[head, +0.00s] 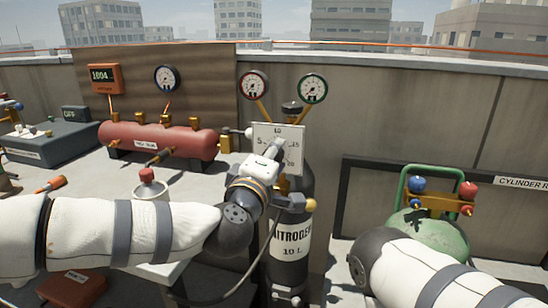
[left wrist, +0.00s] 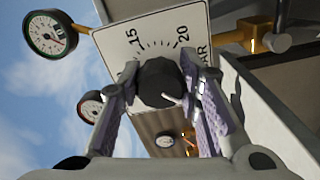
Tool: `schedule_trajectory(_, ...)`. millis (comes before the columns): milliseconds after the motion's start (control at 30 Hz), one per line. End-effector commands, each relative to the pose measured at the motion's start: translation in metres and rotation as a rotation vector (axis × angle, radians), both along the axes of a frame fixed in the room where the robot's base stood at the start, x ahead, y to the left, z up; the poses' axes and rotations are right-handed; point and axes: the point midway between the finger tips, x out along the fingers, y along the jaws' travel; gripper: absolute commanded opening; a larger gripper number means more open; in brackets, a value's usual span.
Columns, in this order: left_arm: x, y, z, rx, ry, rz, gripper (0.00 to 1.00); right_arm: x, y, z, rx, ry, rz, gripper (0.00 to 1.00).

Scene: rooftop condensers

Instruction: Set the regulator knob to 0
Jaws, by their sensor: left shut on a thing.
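The dark regulator knob (left wrist: 160,82) sits on a white dial plate (left wrist: 112,50) marked 15, 20 and BAR in the left wrist view. A pale mark shows on the knob's lower right side; its exact reading is unclear. In the head view, the plate (head: 291,133) stands above the nitrogen cylinder (head: 290,240), and my gripper hides the knob. My left gripper (head: 268,160) is at the plate. In the left wrist view, the left gripper's fingers (left wrist: 156,90) are on both sides of the knob, shut on it. My right arm shows at lower right; its gripper is out of view.
A red-rimmed gauge (head: 254,85) and a green-rimmed gauge (head: 313,88) stand just above the plate. A red tank (head: 160,141) is at left. A green cylinder in a frame (head: 436,232) stands at right by the parapet wall (head: 420,110). A hose hangs below my left gripper.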

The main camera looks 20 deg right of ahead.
Motion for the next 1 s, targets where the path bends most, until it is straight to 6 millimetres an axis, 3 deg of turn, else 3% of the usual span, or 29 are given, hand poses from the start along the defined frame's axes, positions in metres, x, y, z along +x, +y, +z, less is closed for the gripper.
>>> schedule_trajectory(333, -0.001, -0.001, -0.001, -0.002, 0.004, -0.002, 0.04, 0.000, 0.000, 0.000, 0.000, 0.000, 0.000, 0.00)
schedule_trajectory(367, -0.001, -0.001, -0.001, -0.002, 0.004, -0.002, 0.36, 0.000, 0.000, 0.000, 0.000, 0.000, 0.000, 0.00)
schedule_trajectory(433, -0.001, -0.001, -0.001, -0.001, 0.004, -0.001, 0.52, 0.000, 0.000, 0.000, 0.000, 0.000, 0.000, 0.00)
schedule_trajectory(767, -0.002, 0.001, 0.000, -0.001, 0.002, -0.001, 0.52, 0.000, 0.000, 0.000, 0.000, 0.000, 0.000, 0.00)
schedule_trajectory(867, -0.013, 0.009, 0.000, -0.001, 0.001, -0.002, 0.52, 0.000, 0.000, 0.000, 0.000, 0.000, 0.000, 0.00)
schedule_trajectory(1000, -0.043, 0.029, 0.000, 0.000, 0.002, -0.003, 0.52, 0.000, 0.000, 0.000, 0.000, 0.000, 0.000, 0.00)
